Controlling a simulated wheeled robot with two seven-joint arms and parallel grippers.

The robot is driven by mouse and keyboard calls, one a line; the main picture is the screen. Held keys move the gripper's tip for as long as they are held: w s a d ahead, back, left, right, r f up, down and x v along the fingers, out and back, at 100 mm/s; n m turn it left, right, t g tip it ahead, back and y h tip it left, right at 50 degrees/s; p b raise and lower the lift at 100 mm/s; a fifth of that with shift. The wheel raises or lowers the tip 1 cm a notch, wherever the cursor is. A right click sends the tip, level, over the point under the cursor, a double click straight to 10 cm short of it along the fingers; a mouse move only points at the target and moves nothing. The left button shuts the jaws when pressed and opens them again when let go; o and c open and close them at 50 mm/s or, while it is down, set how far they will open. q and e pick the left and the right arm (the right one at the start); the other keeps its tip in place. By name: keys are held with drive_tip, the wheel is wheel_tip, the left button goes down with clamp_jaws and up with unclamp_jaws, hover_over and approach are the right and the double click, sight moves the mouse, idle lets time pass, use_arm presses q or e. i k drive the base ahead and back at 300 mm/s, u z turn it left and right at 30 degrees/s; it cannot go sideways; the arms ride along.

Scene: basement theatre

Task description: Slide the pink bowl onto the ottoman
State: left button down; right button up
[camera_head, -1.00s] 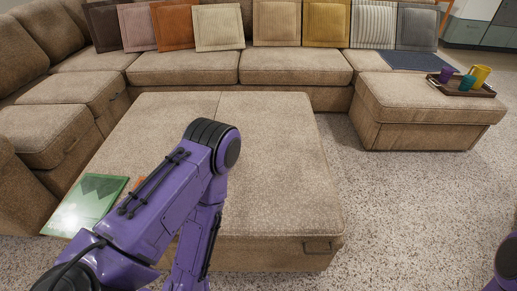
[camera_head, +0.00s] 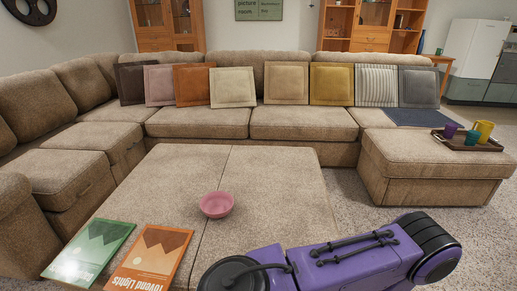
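The pink bowl (camera_head: 216,205) sits upright on the large beige ottoman (camera_head: 265,180), a little left of its middle and near the seam between its two halves. The ottoman is broad and flat-topped, and its near edge is partly hidden. One of my purple arms crosses the lower right foreground, apart from the bowl in the picture. Neither of my grippers is in view.
A green book (camera_head: 88,252) and an orange book (camera_head: 150,258) lie at the ottoman's near left. A sectional sofa (camera_head: 200,122) with several cushions wraps behind. At right, a tray (camera_head: 467,142) with cups rests on a seat section. Speckled floor lies between.

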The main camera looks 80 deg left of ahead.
sight(218, 205)
drive_tip(key=k, duration=0.85)
drive_tip(key=u, duration=0.15)
